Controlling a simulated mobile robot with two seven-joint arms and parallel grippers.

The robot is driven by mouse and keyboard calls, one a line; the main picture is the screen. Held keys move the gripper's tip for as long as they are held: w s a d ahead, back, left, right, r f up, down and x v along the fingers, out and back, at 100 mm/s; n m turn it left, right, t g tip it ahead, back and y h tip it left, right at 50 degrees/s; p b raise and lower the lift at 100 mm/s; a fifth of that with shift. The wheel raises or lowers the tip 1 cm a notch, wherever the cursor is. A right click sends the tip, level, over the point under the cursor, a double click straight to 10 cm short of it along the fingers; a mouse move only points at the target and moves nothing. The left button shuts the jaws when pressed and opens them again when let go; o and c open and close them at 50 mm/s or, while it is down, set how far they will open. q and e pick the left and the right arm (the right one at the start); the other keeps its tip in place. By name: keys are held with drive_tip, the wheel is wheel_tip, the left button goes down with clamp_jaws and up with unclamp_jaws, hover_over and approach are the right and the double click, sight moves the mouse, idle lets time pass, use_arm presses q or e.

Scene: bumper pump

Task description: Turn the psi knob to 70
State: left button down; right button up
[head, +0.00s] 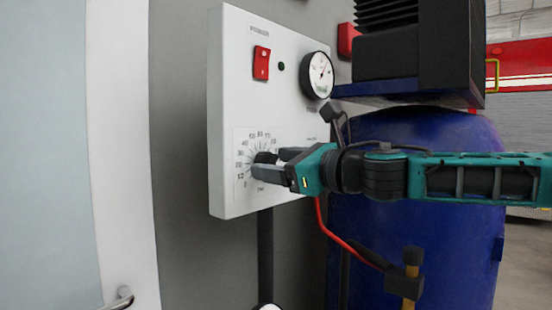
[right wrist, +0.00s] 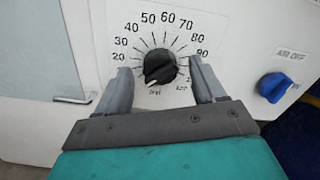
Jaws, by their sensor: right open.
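The black psi knob (right wrist: 160,67) sits on a white panel inside a printed dial running from low numbers at left through 50 and 60 at top to 90 at right. Its white mark points to the lower left, near the low end. The 70 shows at the dial's upper right. My right gripper (right wrist: 161,66) is open, with one finger on each side of the knob and gaps visible between. In the head view the knob (head: 264,158) is partly hidden by my right gripper (head: 268,163). My left gripper is not in view.
A blue knob (right wrist: 273,87) labelled AIR OFF is right of the dial. Above are a red switch (head: 261,63) and a round gauge (head: 318,75). A blue tank (head: 425,245) stands at right, and a red hose (head: 335,235) hangs below the gripper.

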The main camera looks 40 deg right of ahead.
drive_tip(key=shift+w, duration=0.35)
drive_tip(key=c, duration=1)
